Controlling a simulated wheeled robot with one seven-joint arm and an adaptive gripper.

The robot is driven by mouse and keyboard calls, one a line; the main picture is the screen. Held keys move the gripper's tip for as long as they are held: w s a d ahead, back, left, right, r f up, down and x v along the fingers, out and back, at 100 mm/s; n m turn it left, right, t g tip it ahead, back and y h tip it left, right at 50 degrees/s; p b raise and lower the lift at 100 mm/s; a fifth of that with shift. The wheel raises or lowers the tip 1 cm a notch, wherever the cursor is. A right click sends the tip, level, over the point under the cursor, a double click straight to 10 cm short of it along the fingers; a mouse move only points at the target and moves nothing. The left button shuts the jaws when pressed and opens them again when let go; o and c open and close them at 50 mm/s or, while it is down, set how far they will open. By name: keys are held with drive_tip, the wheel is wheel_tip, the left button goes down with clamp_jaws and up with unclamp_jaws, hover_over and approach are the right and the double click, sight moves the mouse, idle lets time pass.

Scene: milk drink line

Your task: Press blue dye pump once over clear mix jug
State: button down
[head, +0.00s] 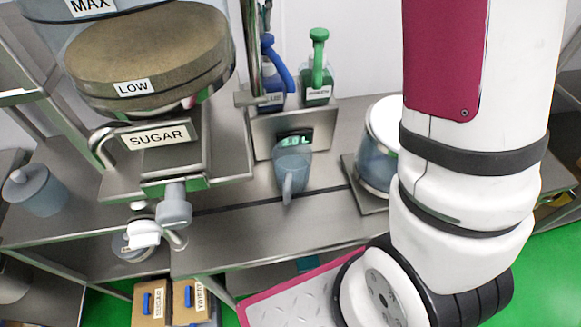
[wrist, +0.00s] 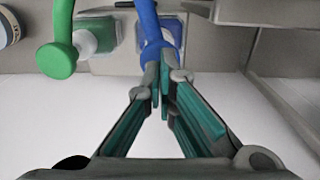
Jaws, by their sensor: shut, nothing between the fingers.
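The blue dye pump (head: 276,62) has a blue head and spout on a labelled bottle, on a steel stand at the back. In the wrist view the blue pump (wrist: 147,22) runs down to my gripper's tips. The clear mix jug (head: 291,166) stands below and in front of the pump, against the stand, with its handle toward me. My gripper (wrist: 163,88) is shut and empty, its tips overlapping the lower end of the blue pump; I cannot tell whether they touch. The head view does not show the gripper.
A green pump bottle (head: 318,75) stands right beside the blue one. A sugar hopper (head: 158,137) with a tap is at left. A clear container (head: 379,145) stands at right, partly behind my arm. The front counter (head: 270,236) is clear.

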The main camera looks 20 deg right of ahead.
drive_tip(key=shift+f, duration=1.45)
drive_tip(key=shift+r, duration=1.7)
drive_tip(key=shift+r+p, duration=0.4)
drive_tip(key=shift+r, duration=2.6)
drive_tip(key=shift+s, duration=0.1)
